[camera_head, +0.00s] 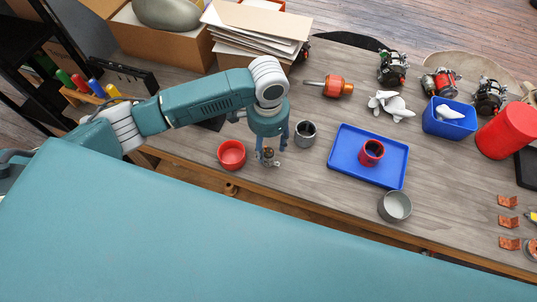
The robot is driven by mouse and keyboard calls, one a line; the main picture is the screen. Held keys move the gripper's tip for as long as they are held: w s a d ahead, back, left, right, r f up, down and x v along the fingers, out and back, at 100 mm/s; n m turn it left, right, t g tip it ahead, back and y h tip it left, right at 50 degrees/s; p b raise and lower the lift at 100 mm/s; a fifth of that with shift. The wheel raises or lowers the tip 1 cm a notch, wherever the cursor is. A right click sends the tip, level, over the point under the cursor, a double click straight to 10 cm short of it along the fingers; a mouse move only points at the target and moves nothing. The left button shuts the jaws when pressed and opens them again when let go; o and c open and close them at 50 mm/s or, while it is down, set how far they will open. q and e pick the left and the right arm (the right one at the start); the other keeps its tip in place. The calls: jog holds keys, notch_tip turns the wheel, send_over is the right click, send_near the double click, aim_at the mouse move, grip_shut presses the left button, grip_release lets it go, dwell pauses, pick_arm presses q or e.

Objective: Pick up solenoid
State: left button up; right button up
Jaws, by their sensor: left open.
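My left gripper (271,148) points down over the front of the workbench, between a red round dish and a grey cup. Its fingers are open. A small metal part with a brownish top (268,158), which looks like the solenoid, stands on the bench at the fingertips. The fingers partly cover it, and I cannot tell whether they touch it. An orange cylinder with a shaft (339,86) lies farther back on the bench. My right gripper is not in view.
The red dish (232,155) is close on the left and the grey cup (305,133) close on the right. A blue tray (345,172) holds a red cup (371,152). A grey container (394,206) stands near the front edge. Alternator parts and a blue bin (449,126) are farther right.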

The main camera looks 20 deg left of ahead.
aim_at(269, 152)
pick_arm(q)
notch_tip(269, 152, down, 4)
jog(key=shift+d+f+p, duration=0.15)
jog(key=shift+p, duration=0.7)
jog(key=shift+f, duration=0.5)
jog(key=shift+w, duration=0.1)
grip_shut()
jog(key=shift+r, duration=0.1)
notch_tip(269, 152, up, 20)
jog(key=b, duration=0.2)
jog(key=shift+b, duration=0.4)
